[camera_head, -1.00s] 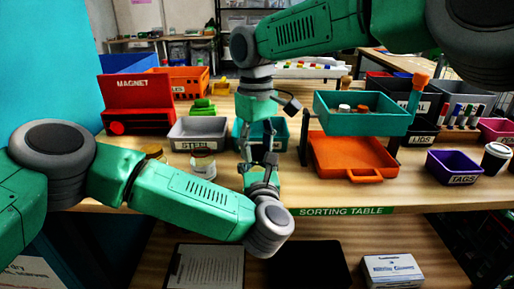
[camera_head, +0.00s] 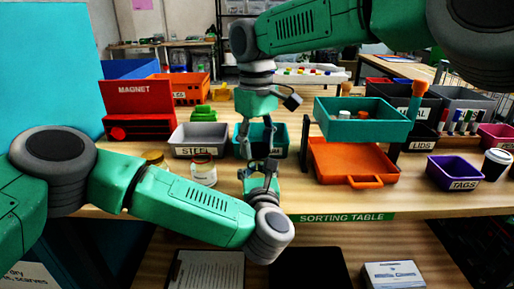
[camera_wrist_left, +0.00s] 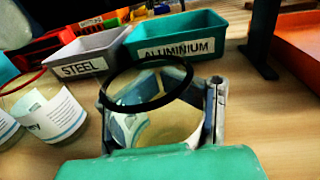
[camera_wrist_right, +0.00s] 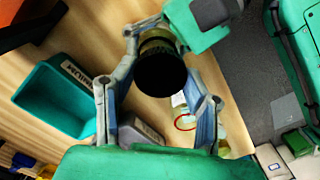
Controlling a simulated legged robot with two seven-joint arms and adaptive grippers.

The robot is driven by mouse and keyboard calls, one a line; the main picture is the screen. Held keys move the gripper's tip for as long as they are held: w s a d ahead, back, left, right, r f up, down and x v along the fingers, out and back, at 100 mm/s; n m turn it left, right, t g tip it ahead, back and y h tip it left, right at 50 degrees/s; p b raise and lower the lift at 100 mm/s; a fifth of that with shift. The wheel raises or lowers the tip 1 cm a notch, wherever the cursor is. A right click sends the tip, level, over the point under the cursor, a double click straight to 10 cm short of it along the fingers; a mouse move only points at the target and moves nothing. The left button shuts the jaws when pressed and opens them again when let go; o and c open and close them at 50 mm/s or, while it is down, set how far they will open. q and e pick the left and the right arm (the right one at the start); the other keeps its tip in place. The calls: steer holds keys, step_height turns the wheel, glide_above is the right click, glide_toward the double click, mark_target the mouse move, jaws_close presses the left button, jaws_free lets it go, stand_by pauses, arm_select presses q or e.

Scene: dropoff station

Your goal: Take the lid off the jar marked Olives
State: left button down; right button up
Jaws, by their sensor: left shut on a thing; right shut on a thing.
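My left gripper (camera_head: 260,178) is shut around a glass jar, which shows in the left wrist view (camera_wrist_left: 155,128) between its fingers. A thin black ring runs around the jar's mouth, and I see through the ring there. The jar's label is not readable, so I cannot confirm Olives. My right gripper (camera_head: 257,143) points down just above the left one. In the right wrist view a dark round lid (camera_wrist_right: 161,72) sits between its fingers, with the jar's yellowish side behind it. The gap between lid and jar is hard to judge.
Another jar (camera_head: 203,172) with a white label stands left, beside a gold-topped one (camera_head: 155,158). Behind are the grey STEEL bin (camera_head: 197,153) and teal ALUMINIUM bin (camera_wrist_left: 178,48). A teal tray (camera_head: 362,128) above an orange case (camera_head: 352,160) stands close on the right.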

mark_target(258, 146)
arm_select(q)
steer(key=shift+f, duration=0.1)
arm_select(e)
steer(key=shift+w+r, duration=0.1)
steer(key=shift+r, duration=1.85)
arm_select(q)
steer(key=c, duration=0.8)
jaws_free()
steer(key=shift+o, duration=0.2)
steer(key=shift+s, duration=0.1)
